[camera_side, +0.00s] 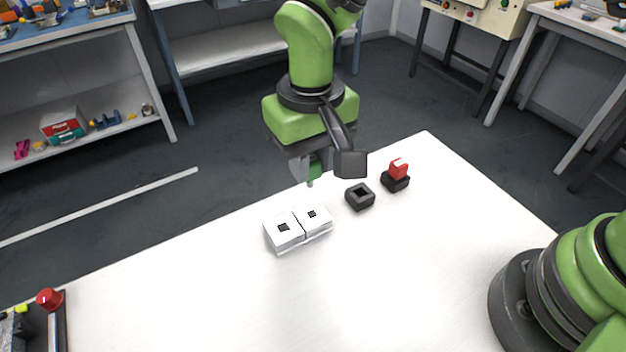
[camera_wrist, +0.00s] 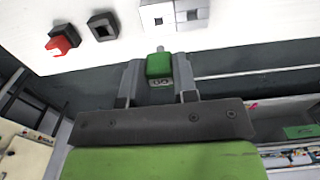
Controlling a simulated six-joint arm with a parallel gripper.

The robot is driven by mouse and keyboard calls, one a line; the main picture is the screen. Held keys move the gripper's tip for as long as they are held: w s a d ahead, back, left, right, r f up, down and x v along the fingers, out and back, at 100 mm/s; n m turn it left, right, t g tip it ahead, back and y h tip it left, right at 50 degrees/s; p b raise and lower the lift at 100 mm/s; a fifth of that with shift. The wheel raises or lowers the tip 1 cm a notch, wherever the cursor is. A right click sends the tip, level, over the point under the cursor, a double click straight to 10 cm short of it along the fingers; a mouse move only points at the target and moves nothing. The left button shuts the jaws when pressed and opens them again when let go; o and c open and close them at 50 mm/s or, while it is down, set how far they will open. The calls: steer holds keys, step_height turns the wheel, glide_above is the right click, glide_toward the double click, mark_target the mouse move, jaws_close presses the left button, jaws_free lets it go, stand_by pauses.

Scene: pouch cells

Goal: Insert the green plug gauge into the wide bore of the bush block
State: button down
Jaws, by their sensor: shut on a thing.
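The green plug gauge (camera_side: 315,171) is held in my gripper (camera_side: 309,166), with its grey tip pointing down. In the wrist view the green gauge (camera_wrist: 159,65) sits between the two fingers of my gripper (camera_wrist: 158,72). The white bush block (camera_side: 297,238) lies on the table with two dark square bores in its top. The left bore (camera_side: 284,227) looks wider than the right bore (camera_side: 312,214) in the side view. The gauge is above and behind the block's right end, apart from it. The block (camera_wrist: 172,8) also shows at the top of the wrist view.
An empty black square holder (camera_side: 360,198) stands right of the block. Beyond it a red gauge (camera_side: 399,168) sits in another black holder (camera_side: 395,182). A dark unit with a red button (camera_side: 49,298) is at the front left. The white table (camera_side: 400,270) is otherwise mostly clear.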

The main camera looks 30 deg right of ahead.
glide_above(283, 217)
steer(key=s, duration=0.2)
steer(key=shift+s+a+r, duration=0.1)
steer(key=shift+a+r, duration=0.05)
steer(key=shift+a, duration=0.25)
steer(key=shift+f, duration=2.9)
steer(key=shift+f, duration=1.7)
steer(key=c, duration=0.8)
jaws_free()
step_height(283, 217, up, 10)
